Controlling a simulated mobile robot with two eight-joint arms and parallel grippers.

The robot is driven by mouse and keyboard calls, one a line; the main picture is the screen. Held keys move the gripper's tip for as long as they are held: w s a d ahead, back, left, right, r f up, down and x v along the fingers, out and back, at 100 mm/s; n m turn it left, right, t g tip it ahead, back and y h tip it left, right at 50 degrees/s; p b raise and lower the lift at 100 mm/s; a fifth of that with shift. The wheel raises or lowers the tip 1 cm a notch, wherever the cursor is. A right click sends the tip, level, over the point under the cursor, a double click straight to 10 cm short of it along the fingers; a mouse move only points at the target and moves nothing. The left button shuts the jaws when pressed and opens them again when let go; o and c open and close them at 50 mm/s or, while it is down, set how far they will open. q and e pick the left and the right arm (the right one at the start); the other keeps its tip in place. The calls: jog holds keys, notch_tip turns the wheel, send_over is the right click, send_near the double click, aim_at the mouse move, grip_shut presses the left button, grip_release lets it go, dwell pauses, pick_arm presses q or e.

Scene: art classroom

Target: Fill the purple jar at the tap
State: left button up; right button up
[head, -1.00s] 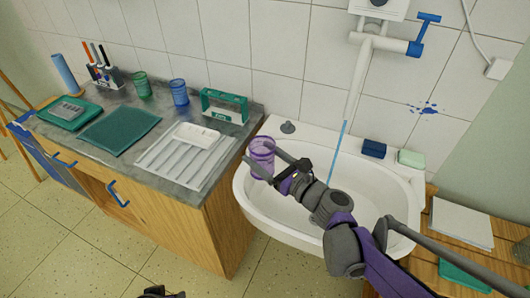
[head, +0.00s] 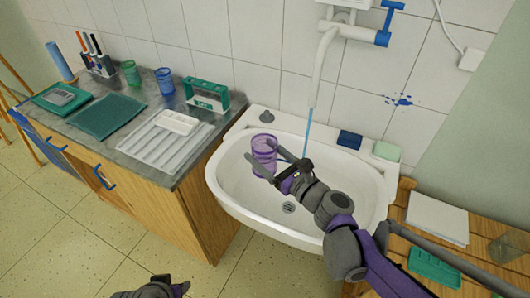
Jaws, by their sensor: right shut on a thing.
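The purple jar (head: 264,152) is see-through and upright over the left part of the white basin (head: 226,192). My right gripper (head: 258,150) is shut on it, one finger on each side. A thin blue stream of water (head: 308,128) falls from the white tap (head: 319,68) with its blue lever (head: 391,18). The stream is to the right of the jar, apart from it in the picture, and its lower end is hidden behind my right gripper. Part of my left gripper (head: 158,289) shows at the bottom edge; its fingers cannot be made out.
The counter (head: 75,127) on the left holds green (head: 130,73) and blue (head: 165,81) cups, a white tray (head: 160,145) and a teal rack (head: 206,95). A blue sponge (head: 349,139) and green soap (head: 387,151) sit on the basin's back rim. A wooden table (head: 392,235) stands right.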

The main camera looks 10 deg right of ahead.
jog(key=w+d+b, duration=0.1)
jog(key=w+d, duration=0.3)
jog(key=d, duration=0.3)
dwell(0.3)
jog(key=shift+w, duration=0.15)
dwell(0.4)
jog(key=w+d, duration=0.3)
jog(key=d, duration=0.3)
jog(key=shift+w+d, duration=0.25)
jog(key=shift+w, duration=0.1)
dwell(5.5)
